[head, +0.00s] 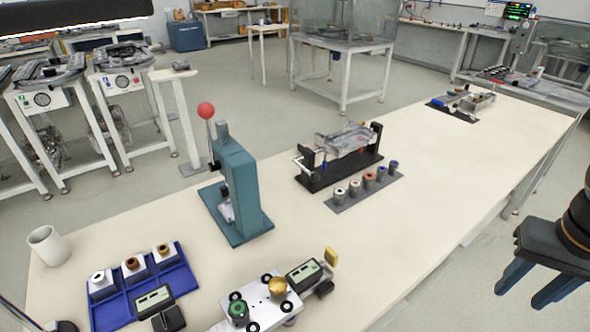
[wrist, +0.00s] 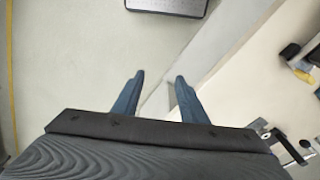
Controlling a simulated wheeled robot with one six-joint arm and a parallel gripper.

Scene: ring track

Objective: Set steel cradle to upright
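The steel cradle (head: 346,141) hangs between two black end posts of a black stand (head: 338,172) on the long bench, in the middle of the head view. It looks like a shiny, shallow frame lying roughly level; its exact tilt is hard to tell. A bent handle (head: 305,168) with a pale grip is at the stand's left end. My gripper (head: 533,287) is at the right edge of the head view, beyond the bench edge and well apart from the cradle. In the wrist view its two blue fingers (wrist: 160,88) are spread, with nothing between them.
A row of several small collars on a grey strip (head: 364,190) lies in front of the stand. A teal press (head: 238,190) with a red knob stands to the left. A blue tray (head: 135,285) and a metal fixture (head: 262,304) are nearer.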

